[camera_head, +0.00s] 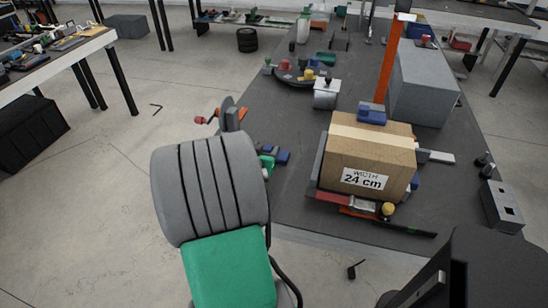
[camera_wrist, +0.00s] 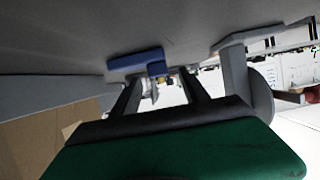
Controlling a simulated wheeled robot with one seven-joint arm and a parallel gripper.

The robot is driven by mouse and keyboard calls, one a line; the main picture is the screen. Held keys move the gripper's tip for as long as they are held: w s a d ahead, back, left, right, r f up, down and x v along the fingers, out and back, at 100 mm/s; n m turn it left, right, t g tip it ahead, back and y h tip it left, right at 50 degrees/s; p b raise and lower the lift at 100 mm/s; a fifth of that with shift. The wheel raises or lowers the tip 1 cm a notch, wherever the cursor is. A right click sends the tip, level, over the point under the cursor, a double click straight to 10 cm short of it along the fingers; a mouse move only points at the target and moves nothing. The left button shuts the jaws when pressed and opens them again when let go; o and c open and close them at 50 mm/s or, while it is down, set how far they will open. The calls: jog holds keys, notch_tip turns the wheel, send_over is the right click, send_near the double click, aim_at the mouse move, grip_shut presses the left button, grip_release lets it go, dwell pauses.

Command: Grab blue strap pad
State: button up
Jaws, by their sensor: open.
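A blue pad (camera_head: 283,157) lies on the dark bench top just right of my arm. Another blue pad (camera_head: 372,114) sits on the far top edge of a cardboard box (camera_head: 368,160), and a blue bit shows at the box's right side. In the wrist view, a blue pad (camera_wrist: 136,61) is ahead on the grey surface, partly seen between my fingers; it appears to be the one on the bench. My gripper (camera_wrist: 158,80) is open, its two black fingers apart, with no contact visible. My arm hides it in the head view.
A grey clamp with a red handle (camera_head: 230,117) stands at the bench's left edge. The box, labelled 24 cm, sits in a fixture. Behind it are an orange post (camera_head: 390,60), a grey block (camera_head: 424,84) and a tray of small parts (camera_head: 296,76). Bare bench lies left of the box.

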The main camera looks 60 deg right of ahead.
aim_at(269, 146)
jog(key=x, duration=0.4)
jog(key=shift+d, duration=0.25)
jog(key=shift+c, duration=0.3)
grip_shut()
